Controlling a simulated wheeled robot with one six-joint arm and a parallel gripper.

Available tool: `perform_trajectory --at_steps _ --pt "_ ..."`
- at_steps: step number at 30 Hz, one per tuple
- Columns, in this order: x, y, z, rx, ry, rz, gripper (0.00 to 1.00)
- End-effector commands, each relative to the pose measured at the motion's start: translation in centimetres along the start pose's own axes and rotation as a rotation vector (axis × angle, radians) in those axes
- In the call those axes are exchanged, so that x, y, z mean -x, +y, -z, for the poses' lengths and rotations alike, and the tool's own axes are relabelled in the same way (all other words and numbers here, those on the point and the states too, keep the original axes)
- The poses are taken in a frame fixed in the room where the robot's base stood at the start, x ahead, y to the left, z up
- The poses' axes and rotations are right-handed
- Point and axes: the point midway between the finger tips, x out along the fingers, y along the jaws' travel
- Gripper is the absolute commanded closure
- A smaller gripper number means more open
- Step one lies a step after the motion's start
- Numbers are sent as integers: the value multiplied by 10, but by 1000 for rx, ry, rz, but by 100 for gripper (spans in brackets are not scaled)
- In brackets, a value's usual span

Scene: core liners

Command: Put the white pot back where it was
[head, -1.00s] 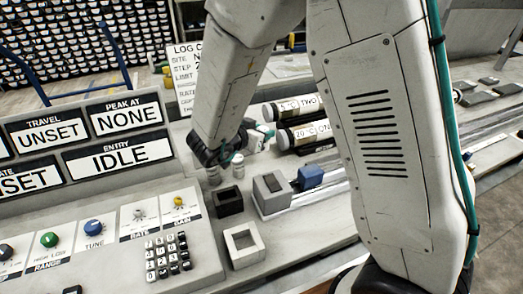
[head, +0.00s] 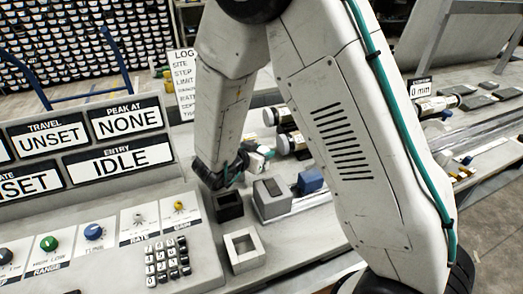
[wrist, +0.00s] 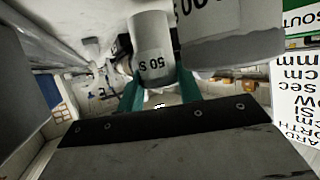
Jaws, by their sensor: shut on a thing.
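My gripper (wrist: 160,92) shows two teal fingers in the wrist view. They are shut on a small whitish pot (wrist: 152,62) marked "50 S", which stands between them. In the head view my gripper (head: 240,166) is low over the bench, just behind a black open-topped square holder (head: 229,207). A white open-topped square holder (head: 244,250) stands in front of the black one and looks empty. I cannot tell which spot the pot came from.
A larger pale labelled body (wrist: 230,40) is close to the pot's right in the wrist view. A grey block (head: 272,198) and a blue block (head: 311,180) stand right of the black holder. The keypad console (head: 167,258) is at left. Labelled cylinders (head: 291,142) lie behind.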

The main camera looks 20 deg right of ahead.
Motion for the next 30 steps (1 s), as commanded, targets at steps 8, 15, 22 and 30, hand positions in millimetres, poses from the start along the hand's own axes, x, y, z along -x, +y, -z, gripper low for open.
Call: perform_trajectory --at_steps 8,15,22,30 --pt "-2 0 -4 1 0 0 51" --pt "-2 0 -4 0 0 0 43" --pt "3 0 8 -3 0 1 43" --pt "62 -2 8 0 0 7 43"
